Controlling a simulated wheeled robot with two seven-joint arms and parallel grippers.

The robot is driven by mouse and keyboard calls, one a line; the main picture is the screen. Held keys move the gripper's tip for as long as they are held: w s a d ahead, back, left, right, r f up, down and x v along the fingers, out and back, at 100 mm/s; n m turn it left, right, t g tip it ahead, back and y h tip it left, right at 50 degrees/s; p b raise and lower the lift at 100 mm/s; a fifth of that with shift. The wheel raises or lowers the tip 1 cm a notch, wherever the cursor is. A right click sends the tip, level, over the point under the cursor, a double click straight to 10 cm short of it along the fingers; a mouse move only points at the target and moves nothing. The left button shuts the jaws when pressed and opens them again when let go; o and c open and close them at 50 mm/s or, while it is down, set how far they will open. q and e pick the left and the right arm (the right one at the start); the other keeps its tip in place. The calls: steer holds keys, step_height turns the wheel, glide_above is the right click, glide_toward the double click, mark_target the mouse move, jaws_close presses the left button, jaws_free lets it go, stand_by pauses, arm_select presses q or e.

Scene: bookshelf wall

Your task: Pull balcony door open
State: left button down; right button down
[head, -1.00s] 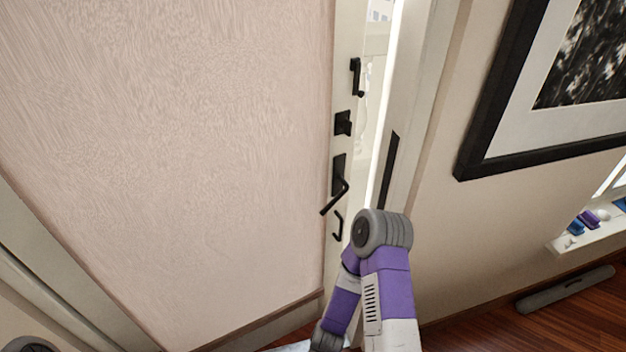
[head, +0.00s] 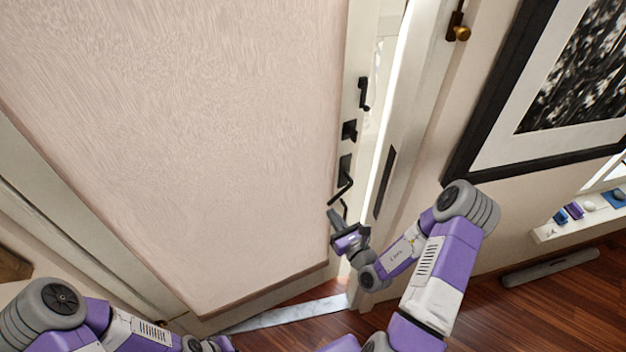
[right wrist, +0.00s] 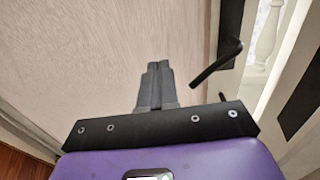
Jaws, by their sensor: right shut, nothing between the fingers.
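The balcony door (head: 190,150) is a large pinkish-beige panel with a pale frame. It stands slightly ajar, with a bright gap along its right edge. Its black lever handle (head: 341,186) is on the right stile, below a black latch (head: 349,131); the lever also shows in the right wrist view (right wrist: 217,63). My right gripper (head: 334,216) is just below the lever in the head view. In the right wrist view its fingers (right wrist: 156,70) are together and empty, left of the lever and apart from it in the picture. My left gripper is out of frame; only its arm shows.
A pale door jamb (head: 400,130) with a dark plate stands right of the gap. A framed picture (head: 480,155) hangs on the right wall. A grey bar (head: 550,268) lies on the wooden floor by a low sill (head: 580,228). A pale threshold (head: 290,313) runs under the door.

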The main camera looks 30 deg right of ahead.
mark_target(311, 181)
steer(key=w, duration=1.3)
steer(key=shift+w+r, duration=0.1)
steer(key=shift+w, duration=0.45)
steer(key=shift+s, duration=0.1)
